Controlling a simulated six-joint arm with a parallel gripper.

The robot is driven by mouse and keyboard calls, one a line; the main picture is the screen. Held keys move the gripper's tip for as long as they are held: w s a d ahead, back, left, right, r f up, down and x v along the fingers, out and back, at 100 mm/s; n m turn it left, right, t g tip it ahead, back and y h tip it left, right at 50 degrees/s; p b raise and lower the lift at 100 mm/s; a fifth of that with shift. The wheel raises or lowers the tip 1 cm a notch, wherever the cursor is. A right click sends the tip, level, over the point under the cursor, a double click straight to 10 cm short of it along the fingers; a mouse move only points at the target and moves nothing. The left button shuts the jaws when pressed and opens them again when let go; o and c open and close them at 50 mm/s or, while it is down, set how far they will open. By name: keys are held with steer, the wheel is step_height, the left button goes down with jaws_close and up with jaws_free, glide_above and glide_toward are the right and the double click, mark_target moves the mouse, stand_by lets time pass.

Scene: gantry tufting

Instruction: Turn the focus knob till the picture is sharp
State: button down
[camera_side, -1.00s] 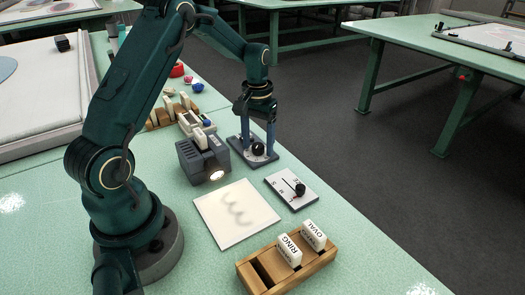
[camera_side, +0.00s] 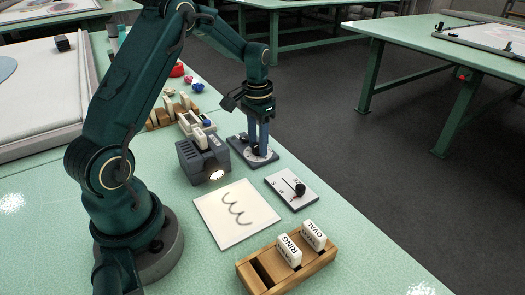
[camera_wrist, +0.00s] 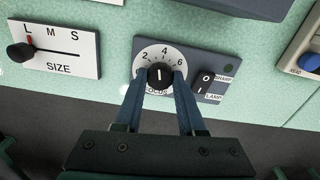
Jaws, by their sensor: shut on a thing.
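The black focus knob (camera_wrist: 159,76) stands on a round white dial marked 2, 4, 6 on a grey panel (camera_wrist: 219,66). Its white line points up, close to the 4. My gripper (camera_wrist: 162,78) has one blue finger on each side of the knob and is shut on it. In the side view, my gripper (camera_side: 259,149) points down over the panel and hides much of the knob. The grey projector (camera_side: 196,162) has its lamp lit.
A SIZE slider plate (camera_side: 306,186) lies just in front of the focus panel. A LAMP switch (camera_wrist: 206,83) sits right of the knob in the wrist view. A wooden rack (camera_side: 257,279) holds RING and OVAL slides. More slides stand behind the projector.

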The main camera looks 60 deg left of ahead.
mark_target(258, 145)
steer(key=c, duration=0.5)
jaws_free()
steer(key=shift+r, duration=2.6)
steer(key=s+d+r+m+t, duration=0.2)
steer(key=s+d+r+t, duration=0.2)
steer(key=d+r, duration=0.7)
steer(key=s+d+f, duration=0.1)
steer(key=s+d, duration=0.1)
steer(key=s, duration=0.4)
steer(key=s+d+f+t, duration=0.1)
steer(key=s+d, duration=0.1)
steer(key=s, duration=0.4)
steer(key=shift+d+n+t, duration=0.3)
steer(key=shift+n, duration=0.1)
